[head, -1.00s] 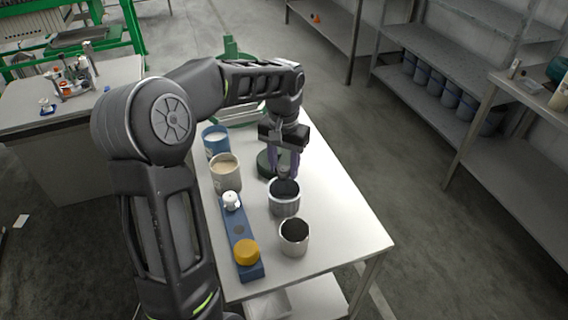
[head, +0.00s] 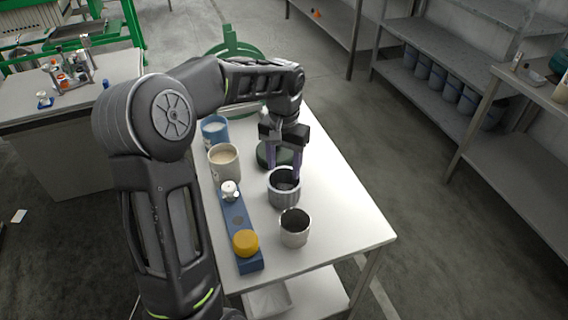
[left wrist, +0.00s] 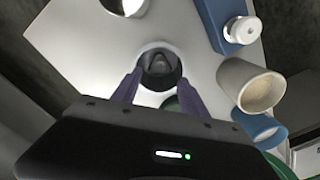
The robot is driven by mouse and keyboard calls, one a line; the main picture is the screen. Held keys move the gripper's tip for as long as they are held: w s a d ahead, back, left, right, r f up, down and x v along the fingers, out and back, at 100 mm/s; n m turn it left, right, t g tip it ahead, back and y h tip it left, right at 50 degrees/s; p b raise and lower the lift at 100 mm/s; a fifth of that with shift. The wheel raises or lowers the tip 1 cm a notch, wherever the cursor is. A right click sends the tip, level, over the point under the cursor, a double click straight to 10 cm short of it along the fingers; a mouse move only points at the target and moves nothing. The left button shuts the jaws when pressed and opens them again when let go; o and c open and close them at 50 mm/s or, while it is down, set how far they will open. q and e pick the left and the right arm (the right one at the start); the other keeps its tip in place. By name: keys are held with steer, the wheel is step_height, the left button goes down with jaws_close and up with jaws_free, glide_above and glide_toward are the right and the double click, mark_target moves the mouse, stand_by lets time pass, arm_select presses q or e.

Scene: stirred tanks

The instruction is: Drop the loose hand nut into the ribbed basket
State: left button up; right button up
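The ribbed basket (head: 284,198) is a grey ribbed cup on the white table, in the head view. It also shows below my fingers in the left wrist view (left wrist: 146,92). A dark grey lobed piece, which looks like the hand nut (left wrist: 159,66), lies inside it. My left gripper (head: 284,173) is over the basket, fingers pointing down. In the left wrist view its two purple fingers (left wrist: 160,97) are spread apart with nothing between them. My right gripper is not in view.
A smooth grey cup (head: 295,238) stands in front of the basket. A blue bar (head: 236,217) with a white knob (head: 229,190) and yellow knob (head: 246,243) lies to the left. A cream cup (head: 224,172) and blue cup (head: 215,138) stand behind. The table's right side is clear.

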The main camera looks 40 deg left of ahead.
arm_select(q)
steer(key=o, duration=0.3)
step_height(320, 180, up, 8)
steer(key=shift+b, duration=0.45)
steer(key=shift+f, duration=0.15)
stand_by(1.2)
